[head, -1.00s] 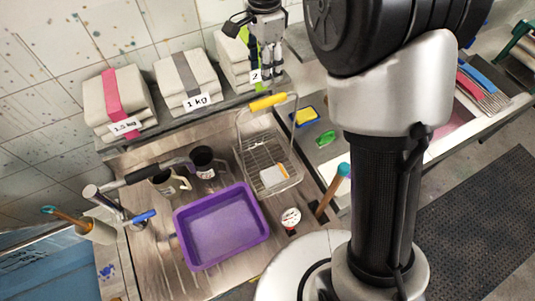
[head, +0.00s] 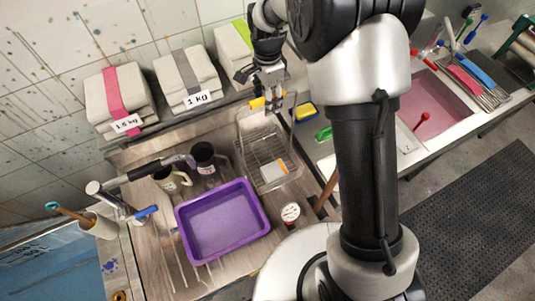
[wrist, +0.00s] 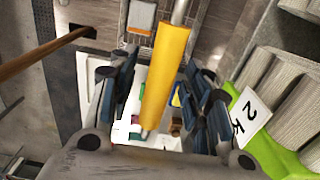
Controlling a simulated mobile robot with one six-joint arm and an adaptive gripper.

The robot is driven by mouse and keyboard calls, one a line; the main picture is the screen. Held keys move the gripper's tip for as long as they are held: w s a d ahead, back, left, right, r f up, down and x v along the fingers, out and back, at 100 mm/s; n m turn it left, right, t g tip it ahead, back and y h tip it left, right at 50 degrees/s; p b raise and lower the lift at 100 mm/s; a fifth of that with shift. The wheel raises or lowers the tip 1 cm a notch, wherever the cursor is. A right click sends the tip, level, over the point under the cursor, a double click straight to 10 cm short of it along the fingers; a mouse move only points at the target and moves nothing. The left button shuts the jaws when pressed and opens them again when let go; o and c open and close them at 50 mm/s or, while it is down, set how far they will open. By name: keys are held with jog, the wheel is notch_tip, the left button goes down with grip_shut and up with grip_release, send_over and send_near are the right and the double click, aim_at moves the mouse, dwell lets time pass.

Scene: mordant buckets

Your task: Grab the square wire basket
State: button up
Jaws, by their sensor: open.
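The square wire basket (head: 258,150) stands on the metal counter, right of the purple tub. Its raised wire bail carries a yellow grip (head: 257,103). My gripper (head: 268,97) is at this grip, high above the basket's body. In the wrist view, the yellow grip (wrist: 167,65) runs lengthwise between the open fingers of my gripper (wrist: 163,85), with gaps on both sides. The fingers are not closed on it. A white block with an orange part (head: 274,169) lies in the basket.
Stacked cloth bundles (head: 186,78) line the ledge behind. A yellow-and-blue sponge (head: 305,112) lies to the right. A small round gauge (head: 291,212) sits in front.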

grip_shut()
dwell(0.6)
jog(key=shift+r, duration=0.1)
dwell(0.4)
